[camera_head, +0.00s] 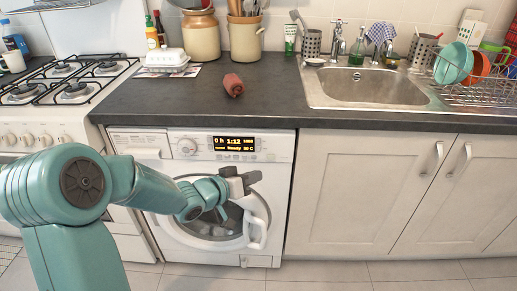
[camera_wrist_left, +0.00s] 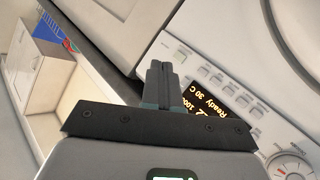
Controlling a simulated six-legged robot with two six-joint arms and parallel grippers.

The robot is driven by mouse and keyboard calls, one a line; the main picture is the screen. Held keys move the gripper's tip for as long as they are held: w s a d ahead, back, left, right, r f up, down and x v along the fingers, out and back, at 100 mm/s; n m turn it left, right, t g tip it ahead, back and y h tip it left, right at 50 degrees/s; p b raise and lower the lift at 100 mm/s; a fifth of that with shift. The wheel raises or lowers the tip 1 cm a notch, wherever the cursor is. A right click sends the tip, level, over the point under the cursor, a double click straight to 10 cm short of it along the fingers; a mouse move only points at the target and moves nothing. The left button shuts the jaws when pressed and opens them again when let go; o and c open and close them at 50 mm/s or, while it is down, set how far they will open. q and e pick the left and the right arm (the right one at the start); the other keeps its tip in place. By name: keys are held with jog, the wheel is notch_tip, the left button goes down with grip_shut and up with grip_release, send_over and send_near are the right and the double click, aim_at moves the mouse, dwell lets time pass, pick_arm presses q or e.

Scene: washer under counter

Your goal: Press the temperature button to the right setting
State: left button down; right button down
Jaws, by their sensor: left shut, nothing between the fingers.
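The white washer (camera_head: 275,185) stands under the dark counter. Its lit display (camera_head: 234,144) reads "0 h 1:12" and "Ready 30 C" in the head view; the text "Ready 30 C" also shows on the display in the left wrist view (camera_wrist_left: 207,103). A row of small buttons (camera_wrist_left: 216,76) lies beside the display; their labels are too small to read. My left gripper (camera_head: 250,180) is shut and empty, in front of the washer just below the display. In the left wrist view its closed fingers (camera_wrist_left: 163,75) point towards the panel. I cannot tell whether they touch it. My right gripper is not in view.
The washer door (camera_head: 215,222) with its handle is below my left gripper. A gas stove (camera_head: 65,85) stands on the left, and cupboards (camera_head: 365,190) are on the right. The tiled floor in front of the cupboards is clear.

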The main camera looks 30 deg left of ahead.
aim_at(258, 149)
pick_arm(q)
jog(key=shift+w+a+p, duration=0.55)
jog(key=shift+w+a, duration=0.15)
jog(key=shift+w, duration=0.5)
jog(key=shift+w+a+p, duration=0.6)
jog(key=shift+w+a, duration=0.1)
jog(key=shift+w, duration=0.45)
jog(key=shift+w+a+p, duration=0.55)
jog(key=shift+w+a, duration=0.15)
jog(key=shift+w, duration=0.5)
jog(key=shift+w+a+p, duration=0.1)
jog(key=shift+w+p, duration=0.1)
jog(key=shift+p, duration=0.1)
jog(key=shift+w+a, duration=0.1)
jog(key=shift+w, duration=0.05)
jog(key=shift+w+a+p, duration=0.2)
jog(key=shift+w+p, duration=0.1)
jog(key=shift+p, duration=0.1)
jog(key=shift+s+d, duration=0.4)
jog(key=shift+s, duration=0.25)
